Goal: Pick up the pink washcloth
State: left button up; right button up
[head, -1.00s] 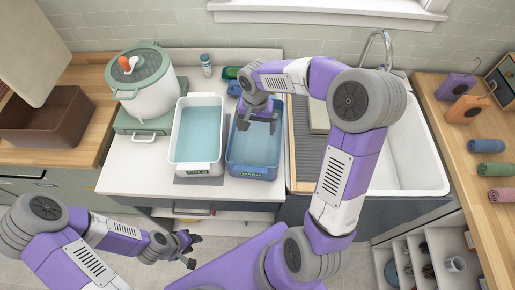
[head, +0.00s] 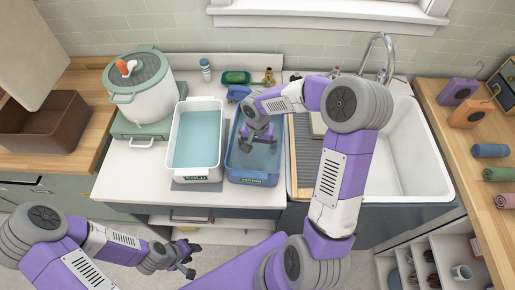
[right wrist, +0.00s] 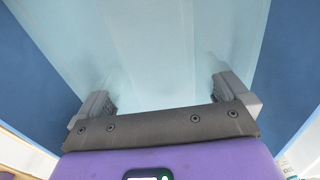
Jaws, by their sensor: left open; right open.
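My right gripper (head: 260,146) is open and points down into the blue tub (head: 233,167) of water. In the right wrist view its two fingers (right wrist: 163,85) stand wide apart at the water, with nothing visible between them. No pink cloth shows in that tub. A pinkish rolled cloth (head: 506,201) lies on the wooden counter at the far right, partly cut off by the picture edge. I cannot tell whether it is the pink washcloth. My left gripper (head: 190,262) is open and empty, low in front of the counter.
A white tub (head: 176,166) of water, labelled COLD, stands left of the blue one. A sink (head: 410,150) is to the right. Blue (head: 490,150) and green (head: 497,174) rolled cloths lie on the right counter. A white pot (head: 145,100) and a brown bin (head: 45,125) are left.

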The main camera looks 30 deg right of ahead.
jog(key=c, duration=1.1)
jog(key=shift+r, duration=0.1)
